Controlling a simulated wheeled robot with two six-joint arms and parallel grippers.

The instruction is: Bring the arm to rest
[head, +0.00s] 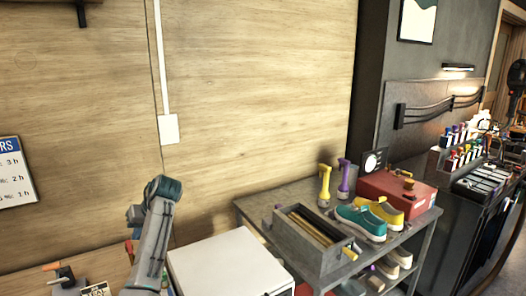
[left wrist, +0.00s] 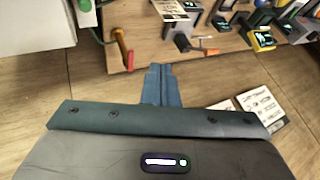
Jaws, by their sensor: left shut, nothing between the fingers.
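My left arm (head: 154,240) rises at the lower left of the head view, in front of the wooden wall and left of the white box. In the left wrist view my left gripper (left wrist: 159,72) shows its two blue-grey fingers together with nothing between them. It points toward the edge of a wooden board with tools on it and appears apart from everything. My right gripper is in neither view.
A white box (head: 230,265) stands right of my left arm. A grey shelf (head: 262,203) holds a grey bin, teal and yellow sneakers (head: 362,221), a red box (head: 397,192) and spray bottles. A wooden tool board (left wrist: 222,50) lies ahead of the left fingers.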

